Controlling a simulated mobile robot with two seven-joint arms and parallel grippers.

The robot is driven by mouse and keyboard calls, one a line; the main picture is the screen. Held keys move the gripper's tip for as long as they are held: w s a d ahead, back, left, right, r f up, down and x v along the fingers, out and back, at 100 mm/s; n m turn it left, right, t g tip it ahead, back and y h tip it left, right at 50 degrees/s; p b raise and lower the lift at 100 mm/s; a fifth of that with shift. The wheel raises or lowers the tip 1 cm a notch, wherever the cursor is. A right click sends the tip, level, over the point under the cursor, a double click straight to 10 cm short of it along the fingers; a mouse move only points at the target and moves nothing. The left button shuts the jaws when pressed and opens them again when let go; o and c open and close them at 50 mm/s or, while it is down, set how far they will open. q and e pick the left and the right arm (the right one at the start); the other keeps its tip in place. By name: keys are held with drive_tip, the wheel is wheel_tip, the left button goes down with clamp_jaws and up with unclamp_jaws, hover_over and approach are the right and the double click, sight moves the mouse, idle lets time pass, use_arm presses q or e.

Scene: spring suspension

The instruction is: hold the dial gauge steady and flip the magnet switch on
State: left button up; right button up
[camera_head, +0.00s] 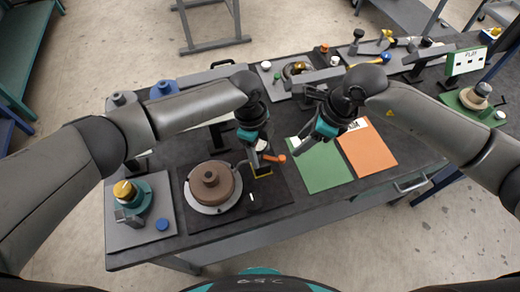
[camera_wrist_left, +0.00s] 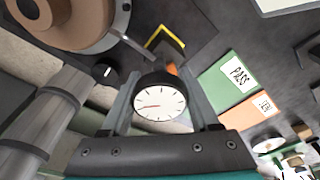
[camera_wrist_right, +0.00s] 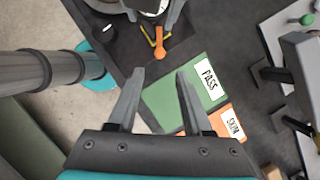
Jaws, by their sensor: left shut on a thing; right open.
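My left gripper (camera_head: 260,150) is shut on the dial gauge (camera_wrist_left: 160,103), whose white face with a red needle shows between the fingers in the left wrist view. The gauge stands beside the brown round part (camera_head: 211,182) on its pale ring. An orange switch lever (camera_head: 275,158) sticks out just right of the left gripper; it also shows in the right wrist view (camera_wrist_right: 160,48), above a yellow-edged black square (camera_wrist_right: 148,38). My right gripper (camera_wrist_right: 160,78) is open and empty, over the green card and apart from the lever. The magnet base is mostly hidden by the gripper.
A green PASS card (camera_head: 318,167) and an orange card (camera_head: 368,150) lie right of the dark plate (camera_head: 250,212). A grey plate with a teal-and-yellow part (camera_head: 128,195) is at the left. Tools and parts line the table's back.

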use_arm(q)
clamp_jaws()
use_arm(e)
drive_tip(key=shift+c, duration=0.3)
